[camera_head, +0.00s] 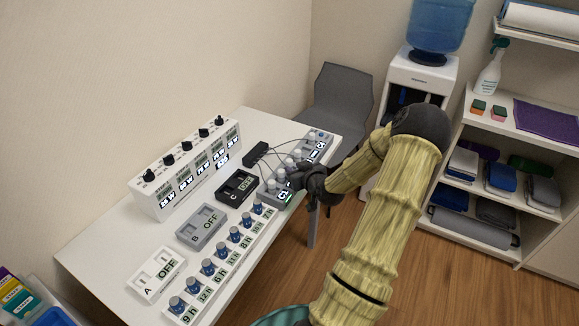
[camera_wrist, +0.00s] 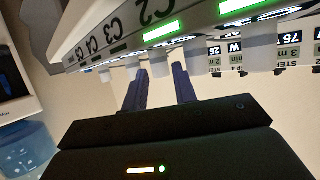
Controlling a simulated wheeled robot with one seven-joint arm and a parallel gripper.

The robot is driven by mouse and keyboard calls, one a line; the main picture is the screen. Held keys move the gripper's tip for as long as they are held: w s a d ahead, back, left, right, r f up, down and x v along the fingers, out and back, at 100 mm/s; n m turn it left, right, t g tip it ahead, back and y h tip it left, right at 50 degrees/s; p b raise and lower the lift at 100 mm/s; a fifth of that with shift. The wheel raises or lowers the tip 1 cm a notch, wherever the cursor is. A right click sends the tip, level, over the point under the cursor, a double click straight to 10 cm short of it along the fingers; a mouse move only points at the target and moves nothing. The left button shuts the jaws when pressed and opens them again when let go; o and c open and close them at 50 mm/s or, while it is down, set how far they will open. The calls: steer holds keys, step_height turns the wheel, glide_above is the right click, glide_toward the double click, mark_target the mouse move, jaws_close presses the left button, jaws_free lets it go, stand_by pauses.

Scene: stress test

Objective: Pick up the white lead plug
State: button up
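Several pale grey-white lead plugs (camera_head: 281,173) stand in a row on a grey socket strip (camera_head: 291,199) at the table's right side, with thin dark leads running to them. I cannot tell which one is the task's white plug. My gripper (camera_head: 297,178) is at this row and hides part of it. In the wrist view the strip's labels C2 to C4 read upside down, and the plugs hang downward. My gripper's blue fingers (camera_wrist: 161,72) are apart, with one pale plug (camera_wrist: 162,64) between or just beyond their tips. Contact cannot be made out.
A black switch box C (camera_head: 237,187), grey box B (camera_head: 201,226) and white box A (camera_head: 157,275) stand left of the strip. A row of blue knobs (camera_head: 221,249) runs along the front edge. A white panel with black dials (camera_head: 185,172) stands behind. A grey chair (camera_head: 340,93) is beyond.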

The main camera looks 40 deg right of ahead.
mark_target(291, 165)
steer(key=x, duration=0.5)
steer(key=shift+r+p, duration=0.1)
steer(key=shift+p, duration=0.3)
jaws_close()
